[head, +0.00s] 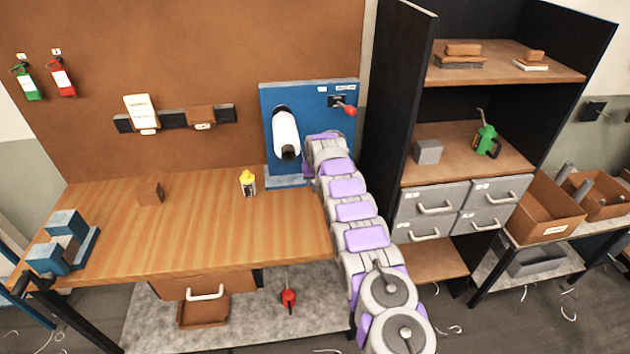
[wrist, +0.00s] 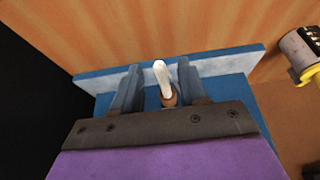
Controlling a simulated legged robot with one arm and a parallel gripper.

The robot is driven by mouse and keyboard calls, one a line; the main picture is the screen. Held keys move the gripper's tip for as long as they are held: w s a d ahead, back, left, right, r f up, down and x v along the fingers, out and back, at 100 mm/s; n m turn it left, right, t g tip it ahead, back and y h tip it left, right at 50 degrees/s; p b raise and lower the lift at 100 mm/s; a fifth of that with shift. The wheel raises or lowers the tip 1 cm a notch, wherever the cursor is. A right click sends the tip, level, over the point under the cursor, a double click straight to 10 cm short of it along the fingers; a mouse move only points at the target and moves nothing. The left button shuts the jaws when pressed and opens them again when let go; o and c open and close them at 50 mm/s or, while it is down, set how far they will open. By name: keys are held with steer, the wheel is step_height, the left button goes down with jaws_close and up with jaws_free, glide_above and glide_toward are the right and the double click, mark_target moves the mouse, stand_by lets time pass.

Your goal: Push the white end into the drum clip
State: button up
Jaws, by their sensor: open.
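A white, rounded end (wrist: 161,74) stands between the two fingers of my gripper (wrist: 158,71) in the wrist view. A small brown-orange piece (wrist: 168,99) is at its near end. The fingers are apart, with a visible gap on each side of the white end. In the head view, the white drum (head: 286,135) with a dark front end is mounted on a blue board (head: 313,97). My arm reaches to just right of the drum, and its last links hide my fingers and the white end there. I cannot make out the drum clip in either view.
The blue base (wrist: 225,62) lies under my fingers. A yellow-capped bottle (head: 248,183) and a brown block (head: 150,192) stand on the wooden bench (head: 200,235). A red-knobbed lever (head: 349,109) sticks out at the board's upper right. A dark shelf unit stands close on the right.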

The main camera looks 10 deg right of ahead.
steer(key=shift+r, duration=0.1)
steer(key=p+v, duration=0.1)
steer(key=v, duration=1.6)
stand_by(0.5)
